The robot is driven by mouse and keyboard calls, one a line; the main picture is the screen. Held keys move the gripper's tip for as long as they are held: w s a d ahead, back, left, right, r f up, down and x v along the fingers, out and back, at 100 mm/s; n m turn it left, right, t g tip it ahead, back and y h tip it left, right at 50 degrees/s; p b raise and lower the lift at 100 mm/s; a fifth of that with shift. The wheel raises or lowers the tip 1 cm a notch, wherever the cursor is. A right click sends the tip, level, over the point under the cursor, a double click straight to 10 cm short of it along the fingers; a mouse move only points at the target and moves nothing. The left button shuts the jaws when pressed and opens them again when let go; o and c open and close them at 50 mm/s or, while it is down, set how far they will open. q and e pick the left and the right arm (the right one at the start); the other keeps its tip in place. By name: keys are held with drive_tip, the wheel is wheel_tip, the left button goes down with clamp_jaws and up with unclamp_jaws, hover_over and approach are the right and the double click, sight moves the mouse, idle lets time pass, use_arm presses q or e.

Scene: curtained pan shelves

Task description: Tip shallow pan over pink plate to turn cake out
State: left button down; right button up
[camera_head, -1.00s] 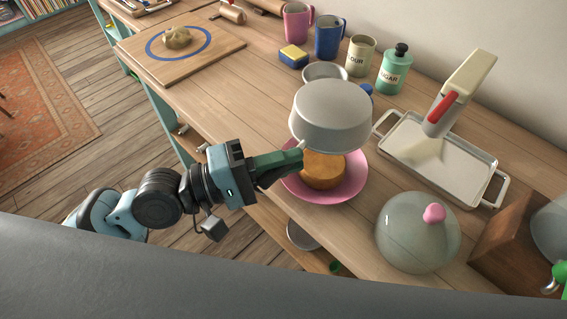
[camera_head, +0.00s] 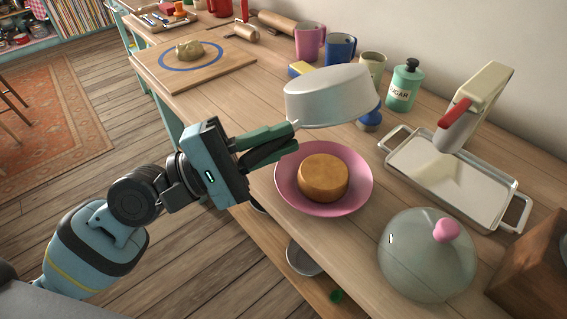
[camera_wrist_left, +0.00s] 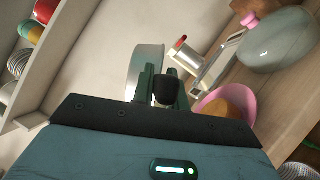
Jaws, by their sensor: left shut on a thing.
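The pink plate (camera_head: 362,190) lies on the wooden counter with the round golden cake (camera_head: 324,177) sitting on it, flat side up. The plate's pink edge (camera_wrist_left: 210,97) and the cake (camera_wrist_left: 229,98) also show at the right of the left wrist view. My left gripper (camera_head: 293,133) is shut on the shallow pan (camera_head: 330,97) at its near side. The pale metal pan is upside down, slightly tilted, in the air above and beyond the cake, apart from it. The pan also shows in the left wrist view (camera_wrist_left: 146,68). Its inside is hidden. My right gripper is not in view.
A glass dome with pink knob (camera_head: 425,262) stands right of the plate. A board with dough (camera_head: 235,58) is far left.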

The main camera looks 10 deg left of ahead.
use_arm(q)
drive_tip(key=shift+a+r, duration=0.1)
drive_tip(key=shift+r, duration=0.1)
drive_tip(key=shift+w, duration=0.15)
